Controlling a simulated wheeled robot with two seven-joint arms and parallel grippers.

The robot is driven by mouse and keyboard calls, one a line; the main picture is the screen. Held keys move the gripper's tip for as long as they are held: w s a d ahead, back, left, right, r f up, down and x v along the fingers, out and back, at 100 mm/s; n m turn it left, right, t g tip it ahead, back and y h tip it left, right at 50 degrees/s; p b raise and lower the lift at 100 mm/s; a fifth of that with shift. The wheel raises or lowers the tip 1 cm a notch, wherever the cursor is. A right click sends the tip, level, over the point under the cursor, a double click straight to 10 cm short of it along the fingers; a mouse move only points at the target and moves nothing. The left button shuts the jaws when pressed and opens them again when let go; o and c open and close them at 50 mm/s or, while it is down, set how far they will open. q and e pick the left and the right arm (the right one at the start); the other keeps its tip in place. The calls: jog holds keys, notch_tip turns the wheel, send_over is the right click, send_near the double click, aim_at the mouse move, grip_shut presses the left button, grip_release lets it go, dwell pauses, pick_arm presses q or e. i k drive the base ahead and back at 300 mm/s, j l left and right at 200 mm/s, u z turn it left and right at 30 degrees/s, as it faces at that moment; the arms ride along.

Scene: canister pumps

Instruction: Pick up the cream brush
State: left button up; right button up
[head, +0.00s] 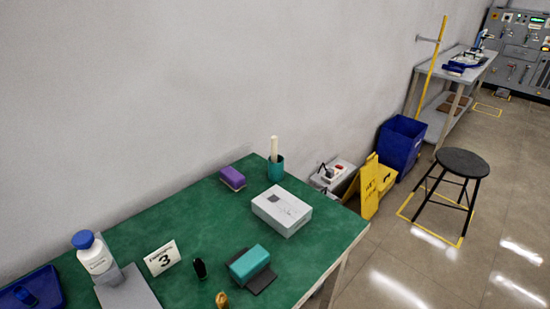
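A cream-coloured upright stick, which looks like the cream brush (274,149), stands in a teal cup (276,172). The cup is at the far corner of the green table (150,224), near the wall. The lower part of the brush is hidden inside the cup. Neither of my grippers shows in the head view.
A white box (282,210) stands just in front of the cup, and a purple sponge-like block (232,178) lies to its left. Beyond stands a black stool (462,163).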

aim_at(274, 139)
jog(key=i+l+z, duration=0.3)
jog(key=l, duration=0.25)
jog(key=i+l+z, duration=0.3)
jog(key=i+l, duration=0.15)
jog(key=i, duration=0.05)
